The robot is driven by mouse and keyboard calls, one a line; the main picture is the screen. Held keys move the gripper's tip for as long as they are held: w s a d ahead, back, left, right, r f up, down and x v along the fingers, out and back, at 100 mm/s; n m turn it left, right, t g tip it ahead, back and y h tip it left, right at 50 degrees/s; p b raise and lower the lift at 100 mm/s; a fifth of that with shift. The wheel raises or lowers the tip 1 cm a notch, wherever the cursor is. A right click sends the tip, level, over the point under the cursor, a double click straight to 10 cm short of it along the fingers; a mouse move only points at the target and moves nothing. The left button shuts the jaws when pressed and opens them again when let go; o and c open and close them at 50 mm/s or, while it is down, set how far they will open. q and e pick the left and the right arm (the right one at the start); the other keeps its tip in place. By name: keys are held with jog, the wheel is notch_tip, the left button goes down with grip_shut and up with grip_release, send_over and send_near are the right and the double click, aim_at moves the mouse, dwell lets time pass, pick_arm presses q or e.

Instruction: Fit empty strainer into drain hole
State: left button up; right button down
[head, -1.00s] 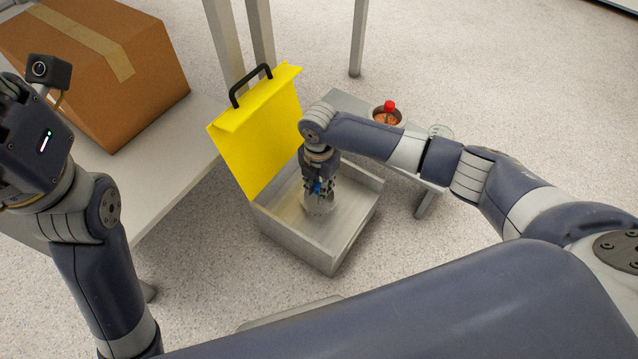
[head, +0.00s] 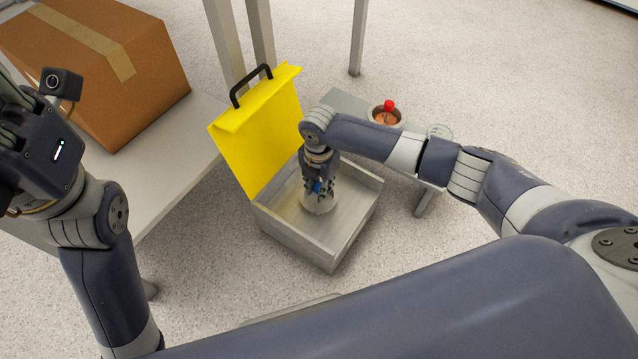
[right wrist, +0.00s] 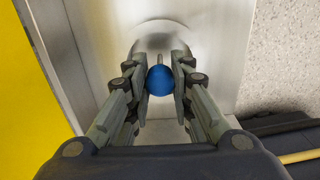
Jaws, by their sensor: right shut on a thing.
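My right gripper (head: 318,188) points down into the grey metal sink box (head: 335,248). In the right wrist view its fingers (right wrist: 161,85) are shut on a blue ball-shaped knob (right wrist: 160,79). A thin stem rises from the knob toward a round, light metal disc, the strainer (right wrist: 157,38), on or just above the box floor. In the head view the strainer (head: 322,206) shows under the fingers. I cannot tell whether it is seated; the drain hole is hidden. My left gripper (head: 40,205) is at the left edge, its fingers unclear.
A yellow lid or panel (head: 260,130) with a black handle stands at the back left of the box. A small table behind holds a bowl (head: 374,112) with orange contents and a red knob, and a glass dish (head: 440,132). A cardboard box (head: 150,70) rests on the left table.

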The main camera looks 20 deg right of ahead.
jog(key=shift+f+b, duration=0.6)
jog(key=shift+f, duration=1.05)
jog(key=c, duration=1.3)
grip_release()
jog(key=shift+r, duration=0.1)
notch_tip(320, 180, up, 12)
jog(key=shift+f, duration=0.2)
jog(key=shift+a+r, duration=0.1)
